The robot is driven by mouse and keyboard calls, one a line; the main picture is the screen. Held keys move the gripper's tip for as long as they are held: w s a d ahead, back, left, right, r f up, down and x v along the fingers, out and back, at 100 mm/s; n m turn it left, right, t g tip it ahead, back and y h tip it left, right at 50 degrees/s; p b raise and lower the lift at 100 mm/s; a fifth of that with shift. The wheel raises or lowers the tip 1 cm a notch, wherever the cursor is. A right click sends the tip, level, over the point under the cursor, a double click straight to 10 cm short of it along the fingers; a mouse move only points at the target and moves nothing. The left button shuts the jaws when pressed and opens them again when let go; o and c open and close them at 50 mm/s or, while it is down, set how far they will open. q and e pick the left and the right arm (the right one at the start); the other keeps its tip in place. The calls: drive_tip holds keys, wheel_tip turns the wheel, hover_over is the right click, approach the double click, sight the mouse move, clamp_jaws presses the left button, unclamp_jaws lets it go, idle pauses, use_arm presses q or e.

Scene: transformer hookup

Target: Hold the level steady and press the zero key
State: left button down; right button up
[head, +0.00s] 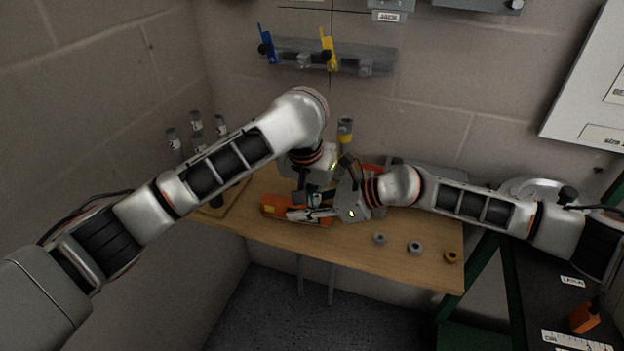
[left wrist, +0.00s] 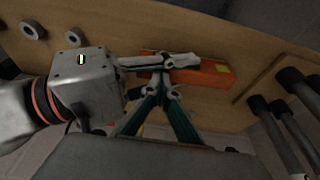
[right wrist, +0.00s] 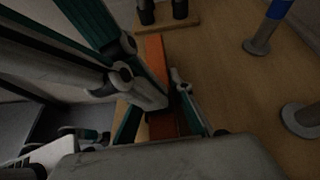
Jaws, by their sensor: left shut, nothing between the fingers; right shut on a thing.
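The level (head: 285,210) is an orange bar with a yellow patch, lying along the left part of the wooden table. It also shows in the left wrist view (left wrist: 208,74) and the right wrist view (right wrist: 156,55). My right gripper (head: 308,214) reaches in from the right and is shut on the level; its fingers straddle the bar in the right wrist view (right wrist: 165,105). My left gripper (head: 303,195) points down over the level, shut and empty, its tips (left wrist: 166,70) close to the right fingers. I cannot make out the zero key or whether the left tips touch the level.
Two grey rings (head: 379,239) (head: 414,247) and a brass ring (head: 451,257) lie on the table (head: 350,254) at front right. Grey posts (head: 197,122) stand at the left. A wall rack (head: 372,60) holds blue and yellow handles. The two grippers are very close together.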

use_arm(q)
wheel_tip(320, 180, up, 5)
drive_tip(key=shift+a+f, duration=0.1)
drive_tip(key=shift+f, duration=0.1)
drive_tip(key=d+v, duration=0.1)
drive_tip(key=v, duration=0.8)
drive_tip(key=shift+a, duration=0.4)
drive_tip(key=shift+r, duration=0.1)
use_arm(e)
drive_tip(key=o, duration=0.9)
